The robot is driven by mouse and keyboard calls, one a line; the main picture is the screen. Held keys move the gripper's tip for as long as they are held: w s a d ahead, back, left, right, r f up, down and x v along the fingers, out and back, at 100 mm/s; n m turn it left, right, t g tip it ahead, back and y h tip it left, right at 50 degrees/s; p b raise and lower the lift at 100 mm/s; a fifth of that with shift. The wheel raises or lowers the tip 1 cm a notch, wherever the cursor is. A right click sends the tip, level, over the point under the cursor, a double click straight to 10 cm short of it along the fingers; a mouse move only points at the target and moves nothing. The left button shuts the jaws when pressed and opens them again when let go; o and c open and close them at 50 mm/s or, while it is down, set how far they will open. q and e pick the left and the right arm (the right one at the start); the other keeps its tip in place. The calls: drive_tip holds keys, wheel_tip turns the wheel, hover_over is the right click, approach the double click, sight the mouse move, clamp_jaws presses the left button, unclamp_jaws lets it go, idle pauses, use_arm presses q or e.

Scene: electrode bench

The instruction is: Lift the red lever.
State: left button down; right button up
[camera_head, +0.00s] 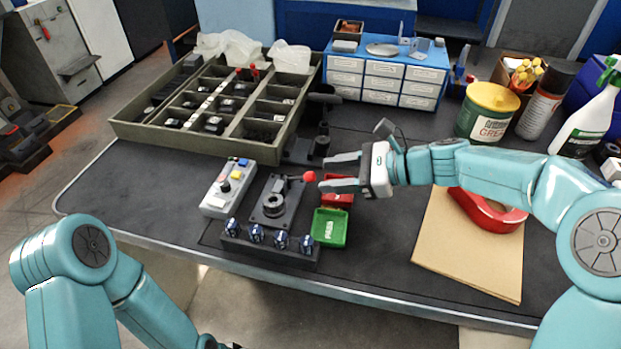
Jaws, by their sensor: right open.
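The red lever's round knob (309,176) sits at the end of a thin arm on a dark fixture plate (283,190) with a round black part, in the middle of the bench. My right gripper (324,172) comes in from the right and is open. Its two fingers point left, and the red knob shows just left of the fingertips, between their lines. I cannot tell whether they touch. My left arm shows at the lower left, and its gripper is out of the picture.
A grey control box (228,188) stands left of the fixture, with blue-topped electrodes (256,234) in front. A green PASS tray (329,228) and a red tray (338,199) lie close under the right gripper.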

sight(310, 177)
drive_tip(key=x, duration=0.5)
drive_tip(key=shift+w+a+b, duration=0.1)
drive_tip(key=shift+a+b, duration=0.1)
drive_tip(key=shift+b, duration=0.2)
clamp_jaws()
